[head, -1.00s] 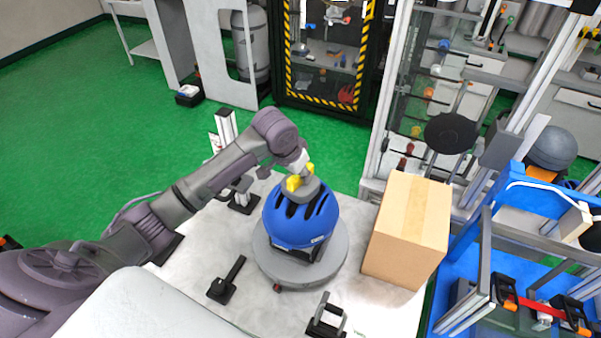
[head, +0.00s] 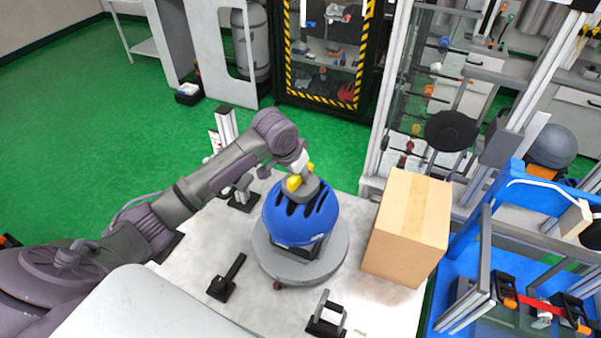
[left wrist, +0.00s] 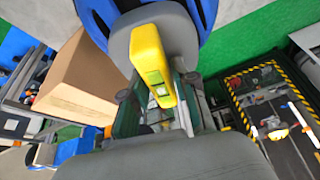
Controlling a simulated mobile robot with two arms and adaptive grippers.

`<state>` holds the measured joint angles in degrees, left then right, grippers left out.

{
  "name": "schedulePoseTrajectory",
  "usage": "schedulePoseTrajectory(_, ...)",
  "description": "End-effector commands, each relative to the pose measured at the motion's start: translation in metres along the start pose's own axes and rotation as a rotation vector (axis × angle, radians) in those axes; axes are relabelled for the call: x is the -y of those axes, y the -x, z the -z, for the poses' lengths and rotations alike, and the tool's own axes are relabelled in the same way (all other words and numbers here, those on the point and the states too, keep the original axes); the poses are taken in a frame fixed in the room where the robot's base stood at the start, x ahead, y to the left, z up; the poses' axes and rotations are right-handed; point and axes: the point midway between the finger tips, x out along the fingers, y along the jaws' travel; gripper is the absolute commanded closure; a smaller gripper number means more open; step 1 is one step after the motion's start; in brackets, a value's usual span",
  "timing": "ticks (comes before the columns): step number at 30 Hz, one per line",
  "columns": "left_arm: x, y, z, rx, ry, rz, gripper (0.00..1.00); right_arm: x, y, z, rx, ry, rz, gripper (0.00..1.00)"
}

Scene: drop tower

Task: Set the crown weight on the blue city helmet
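The blue city helmet (head: 300,218) sits upright on a round grey turntable (head: 337,258) in the head view. The crown weight (head: 312,189), a grey block with a yellow handle, rests on top of the helmet. Its grey body (left wrist: 183,32) and yellow handle also show in the left wrist view, against the blue shell. My left gripper (head: 299,170) is at the handle, over the crown. Its fingers stand on both sides of the handle, with gaps showing, so it looks open. My right gripper is not in view.
A cardboard box (head: 408,228) stands right of the turntable on the white table (head: 200,262). Black clamps (head: 226,278) sit around the table. A metal frame tower and a blue bench (head: 440,322) are at right. Green floor is clear at left.

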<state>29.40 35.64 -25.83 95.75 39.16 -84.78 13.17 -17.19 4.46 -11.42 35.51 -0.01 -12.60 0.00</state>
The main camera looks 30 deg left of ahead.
Motion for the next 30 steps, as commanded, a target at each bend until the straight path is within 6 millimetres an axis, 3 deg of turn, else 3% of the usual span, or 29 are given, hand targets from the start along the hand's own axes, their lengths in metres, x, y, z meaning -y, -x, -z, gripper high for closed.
schedulePoseTrajectory(1, 0.000, 0.000, 0.000, 0.000, 0.000, 0.000, 0.59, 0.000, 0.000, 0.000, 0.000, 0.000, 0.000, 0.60)
schedulePoseTrajectory(3, 0.000, 0.000, 0.000, 0.001, 0.000, 0.000, 0.48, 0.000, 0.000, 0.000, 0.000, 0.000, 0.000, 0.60)
schedulePoseTrajectory(14, 0.000, 0.001, -0.003, 0.008, 0.000, 0.000, 0.48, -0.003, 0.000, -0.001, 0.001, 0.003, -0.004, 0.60)
schedulePoseTrajectory(17, 0.000, 0.013, -0.002, 0.005, -0.001, 0.001, 0.48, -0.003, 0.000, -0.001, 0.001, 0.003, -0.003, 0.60)
schedulePoseTrajectory(30, 0.000, 0.100, 0.000, 0.000, -0.002, 0.001, 0.48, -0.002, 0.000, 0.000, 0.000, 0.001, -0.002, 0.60)
